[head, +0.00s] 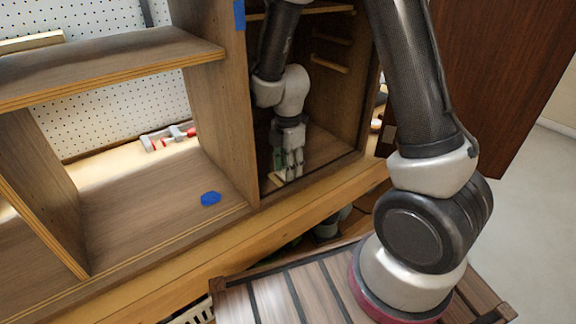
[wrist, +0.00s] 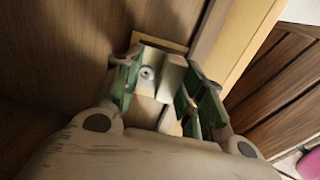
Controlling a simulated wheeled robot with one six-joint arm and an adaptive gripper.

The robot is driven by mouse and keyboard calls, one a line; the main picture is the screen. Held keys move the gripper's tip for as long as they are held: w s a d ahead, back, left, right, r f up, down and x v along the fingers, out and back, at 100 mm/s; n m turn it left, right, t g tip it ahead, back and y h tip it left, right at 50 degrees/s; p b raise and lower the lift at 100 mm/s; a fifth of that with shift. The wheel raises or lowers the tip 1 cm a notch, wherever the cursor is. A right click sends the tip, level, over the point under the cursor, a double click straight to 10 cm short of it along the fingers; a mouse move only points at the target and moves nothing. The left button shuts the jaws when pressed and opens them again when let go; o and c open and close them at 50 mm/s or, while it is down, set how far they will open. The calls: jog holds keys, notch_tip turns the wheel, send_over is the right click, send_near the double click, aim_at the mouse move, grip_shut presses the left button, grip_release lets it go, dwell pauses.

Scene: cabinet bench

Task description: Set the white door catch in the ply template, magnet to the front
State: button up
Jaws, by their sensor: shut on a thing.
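My gripper (head: 284,172) reaches down inside the right-hand cabinet bay, close to its floor. In the wrist view its green-padded fingers (wrist: 160,78) are shut on the white door catch (wrist: 158,62), a small pale block with a screw head showing. The ply template (wrist: 176,46) shows as a thin light edge just beyond the catch, near the cabinet's front edge. In the head view a pale bit of the template (head: 275,182) shows beside the fingertips. The fingers hide much of both. I cannot tell whether the catch sits in the template or is above it, nor see the magnet.
The cabinet's upright panel (head: 222,110) stands close left of my gripper. An open dark door (head: 495,70) is at the right. The left bay is otherwise clear.

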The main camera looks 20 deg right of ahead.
jog(key=shift+f, duration=0.5)
dwell(0.8)
jog(key=o, duration=1.3)
jog(key=shift+r, duration=3.75)
jog(key=shift+s+d+m, duration=0.1)
jog(key=shift+s+m, duration=0.15)
jog(key=shift+m, duration=0.85)
jog(key=s+d+r+m+t, duration=0.1)
jog(key=s+d+r+m, duration=0.3)
jog(key=s+r+m, duration=0.2)
jog(key=s+d+r+m+t, duration=0.2)
jog(key=s+d+r+m, duration=0.3)
jog(key=s+r+m, duration=0.1)
jog(key=s+d+r+m+t, duration=0.1)
jog(key=s+d+r+m, duration=0.4)
jog(key=s+r+m, duration=0.1)
jog(key=shift+s+d+r+m, duration=0.15)
jog(key=shift+r+m, duration=0.2)
jog(key=shift+r, duration=0.05)
jog(key=shift+s+d+r+m, duration=0.1)
jog(key=shift+s+r+m, duration=0.05)
jog(key=shift+r+m, duration=0.2)
